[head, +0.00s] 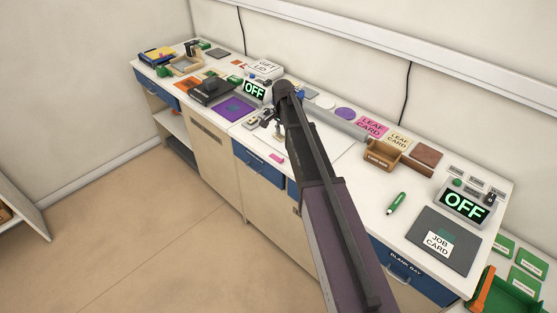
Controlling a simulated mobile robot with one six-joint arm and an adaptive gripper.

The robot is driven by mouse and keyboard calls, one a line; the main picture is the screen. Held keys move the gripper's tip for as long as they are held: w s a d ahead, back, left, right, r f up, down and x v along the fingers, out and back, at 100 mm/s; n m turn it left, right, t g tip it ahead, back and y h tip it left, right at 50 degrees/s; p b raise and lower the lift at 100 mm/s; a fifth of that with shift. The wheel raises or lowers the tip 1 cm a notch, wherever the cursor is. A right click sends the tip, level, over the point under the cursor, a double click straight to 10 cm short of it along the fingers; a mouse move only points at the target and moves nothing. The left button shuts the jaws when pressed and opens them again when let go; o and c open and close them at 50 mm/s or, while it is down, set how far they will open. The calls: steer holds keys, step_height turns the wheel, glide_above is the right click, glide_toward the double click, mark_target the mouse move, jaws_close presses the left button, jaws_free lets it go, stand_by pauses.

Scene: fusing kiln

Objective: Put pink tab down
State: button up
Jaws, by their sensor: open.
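A small pink tab (277,157) lies flat on the white counter (318,165) close to its front edge, above a blue drawer. My gripper (278,136) is open, just behind the tab and apart from it in the picture. It points down over the counter, and its exact height is hard to tell. My arm hides part of the counter to the right of the gripper.
A purple sheet (234,110) and a dark box (212,90) lie to the left. A wooden holder (385,155), a green pen (396,203) and a dark job card board (443,242) are to the right. Bare counter surrounds the tab.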

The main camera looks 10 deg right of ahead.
steer(key=b, duration=0.8)
glide_above(282, 160)
steer(key=shift+w+f, duration=0.15)
steer(key=shift+f, duration=4.1)
steer(key=shift+f+b, duration=2.6)
steer(key=shift+b, duration=0.2)
jaws_close()
